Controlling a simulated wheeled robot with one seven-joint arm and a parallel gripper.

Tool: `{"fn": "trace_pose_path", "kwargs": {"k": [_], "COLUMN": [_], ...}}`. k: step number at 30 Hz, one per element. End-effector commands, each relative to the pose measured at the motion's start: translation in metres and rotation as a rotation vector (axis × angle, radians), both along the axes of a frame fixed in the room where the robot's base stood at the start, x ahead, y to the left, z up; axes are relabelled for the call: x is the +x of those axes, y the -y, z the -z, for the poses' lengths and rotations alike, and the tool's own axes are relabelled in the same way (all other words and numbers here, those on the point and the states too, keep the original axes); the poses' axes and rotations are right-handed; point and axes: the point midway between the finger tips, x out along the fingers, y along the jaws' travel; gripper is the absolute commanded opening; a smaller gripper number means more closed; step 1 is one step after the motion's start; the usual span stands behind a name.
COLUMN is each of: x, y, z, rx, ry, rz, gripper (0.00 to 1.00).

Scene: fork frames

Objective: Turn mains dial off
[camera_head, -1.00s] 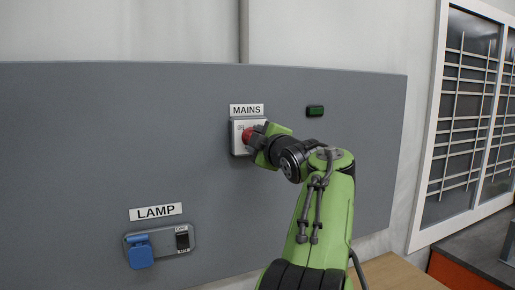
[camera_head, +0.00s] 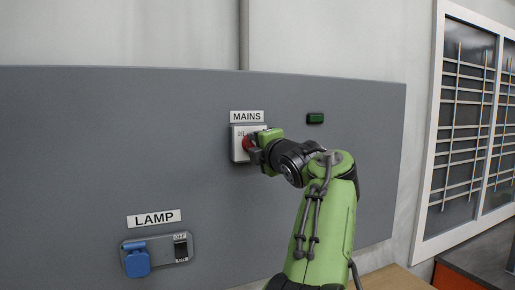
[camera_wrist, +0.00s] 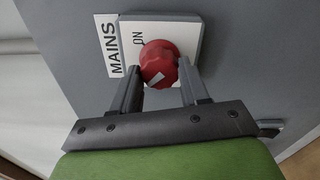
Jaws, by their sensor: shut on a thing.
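The red mains dial (camera_head: 247,143) sits on a white box (camera_head: 237,155) under the MAINS label (camera_head: 246,116). My gripper (camera_wrist: 158,68) is shut on the dial, with one finger on each side of it. In the wrist view the dial (camera_wrist: 158,58) has a white mark on its lower part, on the side away from the printed word ON. The word OFF on the box shows small in the head view.
A green indicator (camera_head: 315,118) is on the grey panel (camera_head: 120,130) right of the dial. Lower left are a LAMP label (camera_head: 153,218), a blue socket cover (camera_head: 137,262) and a black switch (camera_head: 181,249). A barred window (camera_head: 465,120) is at the right.

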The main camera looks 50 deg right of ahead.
Motion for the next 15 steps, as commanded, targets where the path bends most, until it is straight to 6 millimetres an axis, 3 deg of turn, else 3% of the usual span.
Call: {"fn": "trace_pose_path", "kwargs": {"k": [12, 13, 15], "x": [0.0005, 0.0005, 0.0005], "y": [0.0003, 0.0003, 0.0004], "z": [0.0025, 0.0025, 0.0023], "rx": [-0.002, -0.002, -0.003], "ry": [-0.01, -0.01, -0.009], "rz": [-0.002, -0.002, -0.001], "gripper": [0.14, 0.46, 0.57]}}
